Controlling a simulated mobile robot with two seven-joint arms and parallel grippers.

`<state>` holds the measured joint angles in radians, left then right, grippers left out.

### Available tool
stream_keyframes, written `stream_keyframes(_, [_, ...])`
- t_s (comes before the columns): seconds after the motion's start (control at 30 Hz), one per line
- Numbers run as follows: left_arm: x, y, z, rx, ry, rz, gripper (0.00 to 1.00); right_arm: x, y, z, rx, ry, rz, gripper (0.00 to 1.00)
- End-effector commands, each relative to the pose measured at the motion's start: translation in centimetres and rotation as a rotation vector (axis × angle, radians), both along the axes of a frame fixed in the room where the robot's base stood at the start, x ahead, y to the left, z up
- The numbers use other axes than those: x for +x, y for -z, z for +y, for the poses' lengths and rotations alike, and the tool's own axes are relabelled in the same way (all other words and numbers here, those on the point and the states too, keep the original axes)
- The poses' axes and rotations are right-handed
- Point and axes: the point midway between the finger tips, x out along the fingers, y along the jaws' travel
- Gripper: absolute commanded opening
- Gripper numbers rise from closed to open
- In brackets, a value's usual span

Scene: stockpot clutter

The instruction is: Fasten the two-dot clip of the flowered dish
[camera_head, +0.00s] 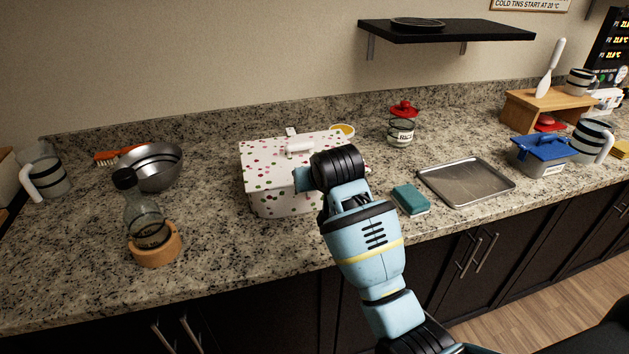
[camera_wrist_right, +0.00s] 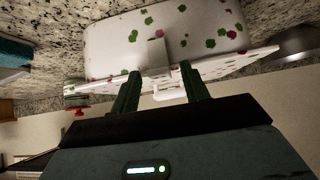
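The flowered dish (camera_head: 283,181) is a white lidded box with coloured flowers on the counter. Its lid has a white handle (camera_head: 299,146), and a white tab (camera_head: 291,131) sticks out at the back. My right gripper (camera_head: 304,179) is at the dish's right front side, its fingers largely hidden by the wrist. In the right wrist view the dish (camera_wrist_right: 205,28) appears upside down. My open fingers (camera_wrist_right: 160,68) stand either side of a white clip (camera_wrist_right: 157,54) at the lid edge. I cannot see dots on it, or tell whether it is fastened. My left gripper is out of view.
A teal sponge (camera_head: 410,199) and a metal tray (camera_head: 466,181) lie right of the dish. A rice jar (camera_head: 401,130) and yellow-filled bowl (camera_head: 343,131) stand behind. A glass bottle (camera_head: 144,216) and steel bowl (camera_head: 152,168) are left. The front counter is mostly clear.

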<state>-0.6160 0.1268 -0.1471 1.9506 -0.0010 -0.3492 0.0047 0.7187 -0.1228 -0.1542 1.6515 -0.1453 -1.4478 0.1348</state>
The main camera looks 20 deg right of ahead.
Motion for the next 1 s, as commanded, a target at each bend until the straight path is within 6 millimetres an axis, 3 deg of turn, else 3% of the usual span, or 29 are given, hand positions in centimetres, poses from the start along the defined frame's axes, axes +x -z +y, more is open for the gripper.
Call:
stream_keyframes(0.27, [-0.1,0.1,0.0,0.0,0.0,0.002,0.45,-0.6,-0.7,0.0,0.0,0.0,-0.004,0.45])
stream_keyframes(0.7, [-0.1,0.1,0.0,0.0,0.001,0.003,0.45,-5.0,-4.8,0.0,0.0,-0.001,-0.003,0.45])
stream_keyframes(1.0, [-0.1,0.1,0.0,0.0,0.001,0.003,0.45,-5.8,-5.3,0.0,0.0,0.0,0.0,0.45])
